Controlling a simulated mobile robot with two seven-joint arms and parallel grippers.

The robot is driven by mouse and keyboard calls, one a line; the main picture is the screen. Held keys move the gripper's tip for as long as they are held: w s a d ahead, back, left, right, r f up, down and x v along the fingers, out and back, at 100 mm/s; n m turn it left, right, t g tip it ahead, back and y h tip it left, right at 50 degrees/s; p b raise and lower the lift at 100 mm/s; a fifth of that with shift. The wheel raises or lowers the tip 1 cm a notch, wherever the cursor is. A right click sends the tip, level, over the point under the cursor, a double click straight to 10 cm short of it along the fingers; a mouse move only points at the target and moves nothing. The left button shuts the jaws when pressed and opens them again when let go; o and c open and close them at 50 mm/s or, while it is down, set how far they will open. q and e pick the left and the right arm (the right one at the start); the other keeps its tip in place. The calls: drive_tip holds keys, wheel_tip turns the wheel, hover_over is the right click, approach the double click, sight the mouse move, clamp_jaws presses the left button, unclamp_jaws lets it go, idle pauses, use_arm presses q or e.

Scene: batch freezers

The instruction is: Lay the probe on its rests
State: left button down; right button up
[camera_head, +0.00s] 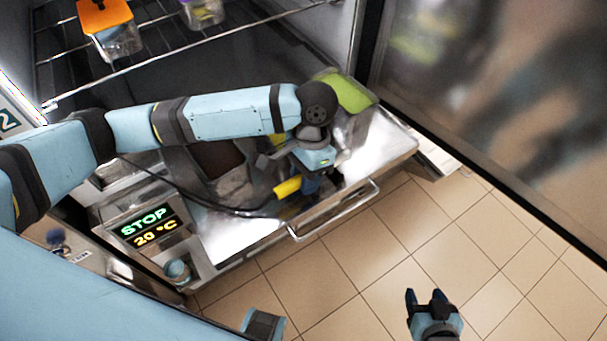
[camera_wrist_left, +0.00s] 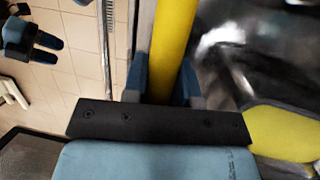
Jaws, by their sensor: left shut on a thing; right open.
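The probe has a yellow handle (camera_head: 287,187) that shows low over the steel drawer top, near its front edge. My left gripper (camera_head: 309,182) is shut on this handle; in the left wrist view the yellow handle (camera_wrist_left: 172,45) runs up between the two blue fingers of my left gripper (camera_wrist_left: 163,84). A dark cable (camera_head: 195,196) runs from the left towards the handle. The probe's tip is hidden, and I cannot make out its rests. My right gripper (camera_head: 427,298) is open and empty over the floor; it also shows in the left wrist view (camera_wrist_left: 33,42).
The steel drawer (camera_head: 385,145) has a front bar handle (camera_head: 335,212). A display panel (camera_head: 148,227) reads STOP and 20 °C. A green-yellow piece (camera_head: 345,93) is at the back right. Lidded tubs, one orange-lidded (camera_head: 105,18), stand on a wire shelf. An open door (camera_head: 490,110) stands right.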

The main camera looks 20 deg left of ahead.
use_arm(q)
drive_tip(key=shift+x, duration=2)
drive_tip(key=shift+s+a, duration=0.1)
drive_tip(key=c, duration=1)
unclamp_jaws()
drive_tip(key=shift+r, duration=0.1)
drive_tip(key=shift+o, duration=0.9)
drive_tip(key=p+v, duration=1.1)
drive_tip(key=shift+r, duration=0.35)
drive_tip(key=shift+w, duration=0.2)
